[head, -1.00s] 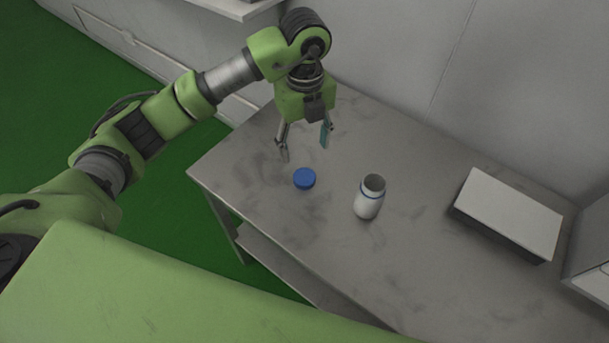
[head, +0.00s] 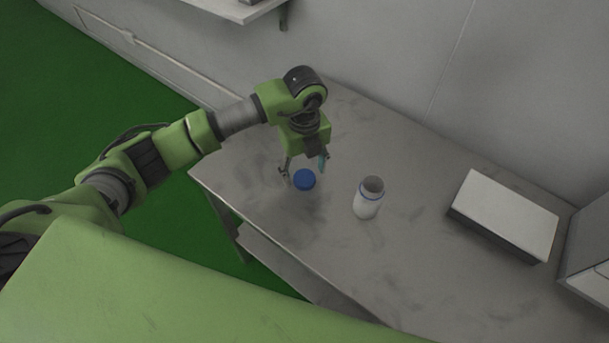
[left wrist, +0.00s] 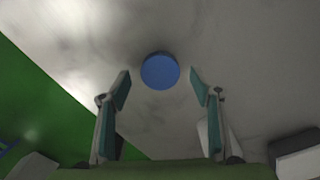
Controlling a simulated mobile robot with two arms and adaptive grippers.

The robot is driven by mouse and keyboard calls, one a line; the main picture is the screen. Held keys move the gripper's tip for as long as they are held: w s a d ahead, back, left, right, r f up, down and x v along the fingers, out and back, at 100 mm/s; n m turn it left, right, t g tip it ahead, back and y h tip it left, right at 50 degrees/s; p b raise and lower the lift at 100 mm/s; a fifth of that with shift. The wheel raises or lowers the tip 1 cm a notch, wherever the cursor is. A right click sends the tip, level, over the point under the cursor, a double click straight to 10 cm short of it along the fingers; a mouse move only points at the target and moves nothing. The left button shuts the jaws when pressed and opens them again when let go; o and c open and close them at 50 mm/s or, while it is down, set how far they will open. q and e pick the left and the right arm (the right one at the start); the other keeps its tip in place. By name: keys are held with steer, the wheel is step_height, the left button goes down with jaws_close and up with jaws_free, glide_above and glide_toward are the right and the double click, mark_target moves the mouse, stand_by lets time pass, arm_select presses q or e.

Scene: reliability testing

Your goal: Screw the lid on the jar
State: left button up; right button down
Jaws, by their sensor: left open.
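A blue round lid (head: 304,180) lies flat on the grey table. A white jar (head: 367,201) with a blue ring near its open top stands upright to the right of the lid. My left gripper (head: 305,168) is open and empty, pointing down above the table close to the lid. In the left wrist view the lid (left wrist: 160,71) shows ahead of and between the two open fingertips (left wrist: 160,88), not touched by either finger. The white object at the right finger in that view is partly hidden. My right gripper is not in view.
The grey table (head: 262,226) is clear around the lid and jar. A flat box with a white top (head: 506,213) lies at the right. A grey case (head: 590,245) stands at the right edge. A wall runs behind, with a shelf (head: 225,8) above.

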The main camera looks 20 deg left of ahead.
arm_select(q)
steer(key=shift+f, duration=0.8)
steer(key=shift+c, duration=0.5)
steer(key=c, duration=0.8)
